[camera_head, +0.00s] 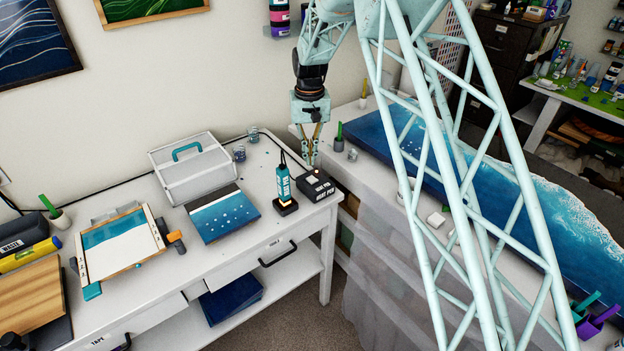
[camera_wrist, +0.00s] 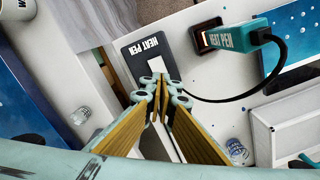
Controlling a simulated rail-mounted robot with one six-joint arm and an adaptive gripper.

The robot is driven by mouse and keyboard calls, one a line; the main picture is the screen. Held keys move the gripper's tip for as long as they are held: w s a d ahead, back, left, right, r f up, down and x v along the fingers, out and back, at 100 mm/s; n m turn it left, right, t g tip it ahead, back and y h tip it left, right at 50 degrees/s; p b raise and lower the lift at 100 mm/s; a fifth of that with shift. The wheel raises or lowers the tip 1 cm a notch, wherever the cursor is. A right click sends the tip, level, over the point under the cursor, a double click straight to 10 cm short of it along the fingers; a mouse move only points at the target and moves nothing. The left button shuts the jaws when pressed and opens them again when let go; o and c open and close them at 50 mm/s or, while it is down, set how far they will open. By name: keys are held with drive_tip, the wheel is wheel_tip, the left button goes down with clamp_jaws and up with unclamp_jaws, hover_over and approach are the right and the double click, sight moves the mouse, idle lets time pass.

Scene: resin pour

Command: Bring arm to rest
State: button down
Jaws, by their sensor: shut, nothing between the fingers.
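My gripper (camera_head: 311,150) hangs from my pale teal lattice arm, pointing down near the right end of the white table. In the wrist view my gripper (camera_wrist: 163,92) shows its tan finger pads converging at the tips, shut and with nothing between them. The tips appear over or near the black heat pen base (camera_head: 316,184), which also shows in the wrist view (camera_wrist: 147,46). I cannot tell the exact gap between them. The teal heat pen (camera_head: 284,182) stands upright in its small black holder (camera_head: 287,206), just left of the base.
The white table (camera_head: 232,262) holds a blue wave panel (camera_head: 223,212), a white box with a teal handle (camera_head: 190,165), a framed piece (camera_head: 122,247) and small cups (camera_head: 239,153). A long blue resin panel (camera_head: 480,190) lies on the right-hand table. Bare tabletop lies in front of the heat pen.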

drive_tip(key=shift+r, duration=0.1)
drive_tip(key=s+d+r+t+b, duration=0.1)
drive_tip(key=s+d+r+b, duration=0.1)
drive_tip(key=s+d+r, duration=0.5)
drive_tip(key=s+d+r+b, duration=0.2)
drive_tip(key=s+d+r, duration=0.2)
drive_tip(key=s+r, duration=0.6)
drive_tip(key=s+d+r+t+b, duration=0.1)
drive_tip(key=s+d+r, duration=0.5)
drive_tip(key=r, duration=0.4)
drive_tip(key=s+d+r+m+t+b, duration=0.1)
drive_tip(key=s+d+b, duration=0.15)
drive_tip(key=s, duration=0.75)
drive_tip(key=s+d+r+b, duration=0.1)
drive_tip(key=s+d+r, duration=0.15)
drive_tip(key=s, duration=0.85)
drive_tip(key=s+d+f+b, duration=0.1)
drive_tip(key=s+f, duration=0.2)
drive_tip(key=s, duration=0.5)
drive_tip(key=s+d+f+t+b, duration=0.1)
drive_tip(key=s+d+f, duration=0.1)
drive_tip(key=s, duration=0.7)
drive_tip(key=shift+s+d+f+m, duration=0.25)
drive_tip(key=shift+f+m, duration=0.15)
drive_tip(key=shift+f, duration=0.2)
